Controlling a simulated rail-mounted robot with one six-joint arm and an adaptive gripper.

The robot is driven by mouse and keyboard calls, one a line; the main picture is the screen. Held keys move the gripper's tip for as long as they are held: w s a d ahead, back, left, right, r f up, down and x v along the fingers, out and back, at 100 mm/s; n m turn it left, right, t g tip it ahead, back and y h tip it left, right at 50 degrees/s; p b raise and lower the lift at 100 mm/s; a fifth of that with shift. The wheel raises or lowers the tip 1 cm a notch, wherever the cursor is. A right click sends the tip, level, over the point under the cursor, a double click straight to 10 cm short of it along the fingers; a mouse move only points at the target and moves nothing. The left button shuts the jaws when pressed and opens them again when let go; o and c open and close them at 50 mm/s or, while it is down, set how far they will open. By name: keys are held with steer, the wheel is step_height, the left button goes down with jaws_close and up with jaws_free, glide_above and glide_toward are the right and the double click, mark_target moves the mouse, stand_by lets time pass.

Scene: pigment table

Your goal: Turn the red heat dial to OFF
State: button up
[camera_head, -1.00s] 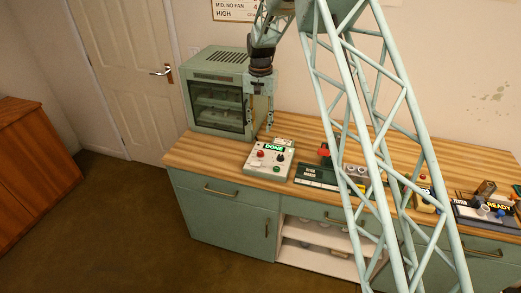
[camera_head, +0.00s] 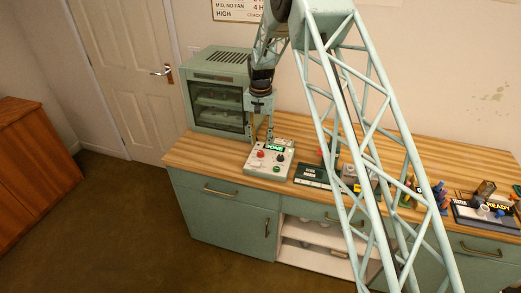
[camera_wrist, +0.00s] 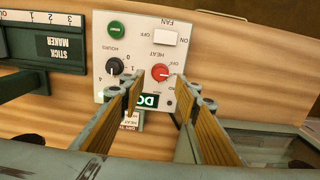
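The white control panel (camera_head: 264,168) stands on the wooden counter, with a green display reading DONE. Its red heat dial (camera_head: 260,154) sits on the panel's left side; in the wrist view the red dial (camera_wrist: 160,72) shows a white pointer mark, with an OFF label close by. Which setting it points at is too small to tell. My gripper (camera_head: 262,140) is above the panel's back edge. In the wrist view its two fingers (camera_wrist: 163,93) are spread apart with nothing between them, with the red dial just beyond the tips, apart from them.
A black hours dial (camera_wrist: 113,66), a green button (camera_wrist: 117,29) and a white fan switch (camera_wrist: 164,37) share the panel. The oven (camera_head: 218,90) stands behind left. The stick maker (camera_head: 312,175) is to the right. Bare counter (camera_head: 212,150) lies left of the panel.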

mark_target(260, 152)
steer(key=shift+f, duration=2.9)
steer(key=shift+c, duration=0.9)
steer(key=c, duration=0.7)
